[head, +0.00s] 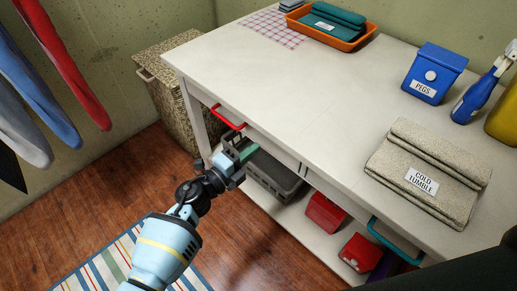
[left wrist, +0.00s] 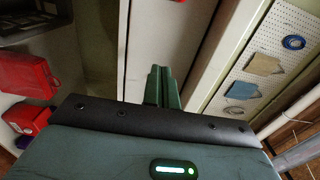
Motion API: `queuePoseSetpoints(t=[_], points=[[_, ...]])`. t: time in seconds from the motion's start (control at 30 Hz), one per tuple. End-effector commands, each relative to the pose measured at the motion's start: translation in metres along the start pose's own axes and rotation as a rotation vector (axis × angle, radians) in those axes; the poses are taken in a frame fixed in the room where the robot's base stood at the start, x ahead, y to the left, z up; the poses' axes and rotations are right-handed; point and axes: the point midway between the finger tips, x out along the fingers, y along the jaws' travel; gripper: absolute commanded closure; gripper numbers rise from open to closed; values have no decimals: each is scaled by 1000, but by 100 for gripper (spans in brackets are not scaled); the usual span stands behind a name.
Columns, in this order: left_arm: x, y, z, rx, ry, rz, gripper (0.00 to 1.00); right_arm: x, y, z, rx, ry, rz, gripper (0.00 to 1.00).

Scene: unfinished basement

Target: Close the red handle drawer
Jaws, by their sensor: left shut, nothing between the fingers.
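The red handle (head: 228,117) sits on the front of the white table, near its left end, just below the top's edge. Its drawer front (head: 262,142) is partly hidden behind my left gripper, and I cannot tell how far the drawer stands out. My left gripper (head: 243,150) is shut and empty, just below and to the right of the red handle, with a small visible gap to it. In the left wrist view the shut fingers (left wrist: 163,88) point along a white panel; a bit of red (left wrist: 178,1) shows at the top edge. My right gripper is not in view.
A teal handle (head: 373,229) is farther right on the table (head: 290,95). A grey crate (head: 272,177) and red boxes (head: 325,212) stand on the lower shelf. A wicker hamper (head: 170,90) is left of the table. Folded towels (head: 428,172) lie on top.

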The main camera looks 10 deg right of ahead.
Motion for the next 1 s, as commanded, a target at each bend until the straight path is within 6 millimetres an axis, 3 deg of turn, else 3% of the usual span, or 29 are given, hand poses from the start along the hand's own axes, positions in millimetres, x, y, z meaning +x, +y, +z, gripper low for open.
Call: queuePoseSetpoints(t=[0.3, 0.5, 1.0], points=[[-68, 1, 1, 2, 0, 3, 100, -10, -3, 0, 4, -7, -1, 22], [-93, 2, 0, 0, 1, 3, 100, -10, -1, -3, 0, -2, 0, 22], [-102, 2, 0, -1, 2, 2, 100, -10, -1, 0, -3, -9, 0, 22]])
